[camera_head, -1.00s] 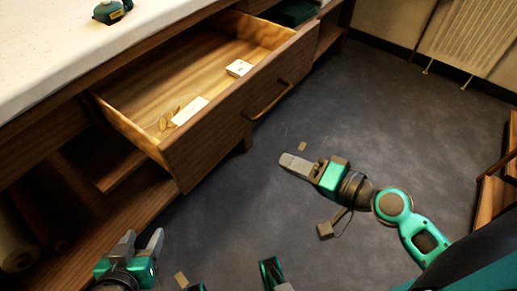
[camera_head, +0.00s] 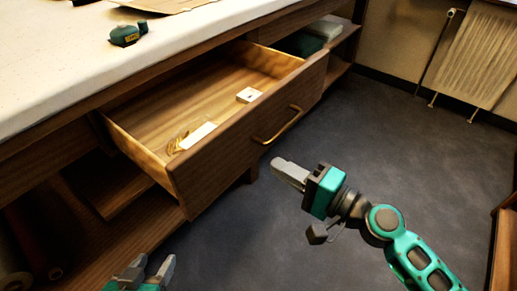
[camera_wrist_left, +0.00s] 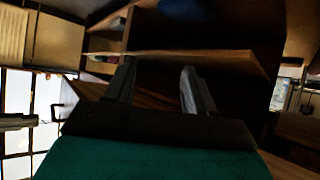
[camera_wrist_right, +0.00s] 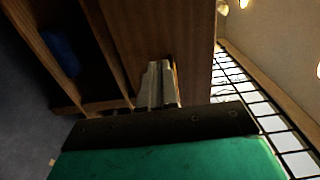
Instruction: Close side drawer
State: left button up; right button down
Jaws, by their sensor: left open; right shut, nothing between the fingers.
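The side drawer (camera_head: 225,145) is pulled well out of the wooden table, with a brass bar handle (camera_head: 277,127) on its front. Inside lie a small white box (camera_head: 249,95), a white card (camera_head: 198,135) and some thin golden items (camera_head: 177,141). My right gripper (camera_head: 280,168) is shut and empty, in front of the drawer face and just below the handle, apart from it. It also shows in the right wrist view (camera_wrist_right: 158,85), pointing at a wooden panel. My left gripper (camera_head: 152,272) is open and empty, low at the bottom left, below the drawer. The left wrist view shows its spread fingers (camera_wrist_left: 158,88).
The white-covered tabletop (camera_head: 60,85) holds a green tape-measure-like object (camera_head: 125,35). Folded cloths (camera_head: 300,43) lie on a shelf right of the drawer. A radiator (camera_head: 478,60) stands at the back wall. The dark floor (camera_head: 400,130) in front is mostly clear.

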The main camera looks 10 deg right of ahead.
aim_at(246, 149)
pick_arm(q)
jog(key=shift+s+a+r+p, duration=0.25)
jog(key=shift+s+a+p, duration=0.05)
jog(key=shift+p, duration=0.35)
pick_arm(e)
jog(key=x, duration=0.6)
jog(key=shift+w+a, duration=0.1)
jog(key=shift+w, duration=0.1)
